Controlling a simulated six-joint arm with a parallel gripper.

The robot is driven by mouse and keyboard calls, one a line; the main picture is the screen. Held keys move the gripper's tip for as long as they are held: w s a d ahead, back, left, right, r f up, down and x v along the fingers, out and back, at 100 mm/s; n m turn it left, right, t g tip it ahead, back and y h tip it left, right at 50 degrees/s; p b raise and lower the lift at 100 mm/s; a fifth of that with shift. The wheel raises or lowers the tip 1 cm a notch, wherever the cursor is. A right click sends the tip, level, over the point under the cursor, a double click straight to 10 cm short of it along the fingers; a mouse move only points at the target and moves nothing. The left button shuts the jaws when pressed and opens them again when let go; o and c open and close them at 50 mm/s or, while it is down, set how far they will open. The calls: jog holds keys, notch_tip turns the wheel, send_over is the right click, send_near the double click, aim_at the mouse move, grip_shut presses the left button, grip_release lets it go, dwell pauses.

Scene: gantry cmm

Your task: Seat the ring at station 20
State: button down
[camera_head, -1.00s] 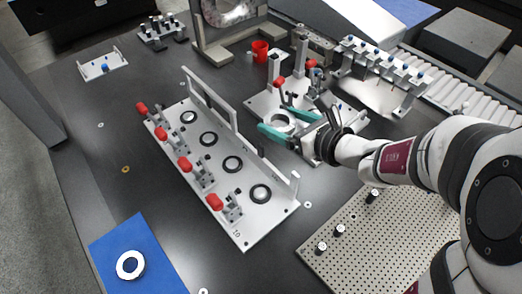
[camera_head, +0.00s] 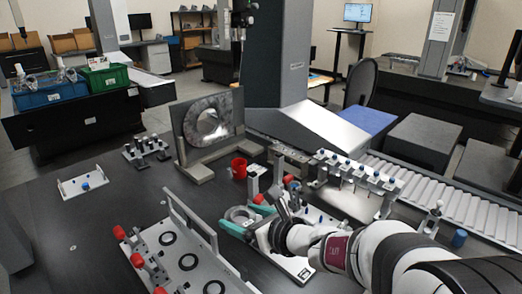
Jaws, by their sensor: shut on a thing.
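My gripper (camera_head: 247,219), with teal fingers, is shut on a silvery ring (camera_head: 239,213). The ring lies roughly flat between the fingers, over the left side of a white fixture plate (camera_head: 297,268) with grey upright posts and red-tipped clamps. Whether the ring touches the plate or is held just above it, I cannot tell. My wrist and arm hide much of the plate. A dark label on its front corner is too small to read surely.
A long white fixture (camera_head: 200,258) with black rings, red-handled clamps and an upright rail stands close on the left. A red cup (camera_head: 239,168) is behind. A rack with blue-tipped pins (camera_head: 355,172) and a roller conveyor (camera_head: 460,205) are right.

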jog(key=a+f, duration=0.5)
jog(key=f, duration=0.3)
jog(key=n, duration=0.1)
send_over(216, 291)
jog(key=shift+g+y, duration=0.3)
notch_tip(216, 291, down, 9)
jog(key=shift+w+f, duration=0.15)
jog(key=shift+f, duration=3.5)
jog(key=shift+f, duration=0.65)
grip_release()
jog(key=v, duration=1.6)
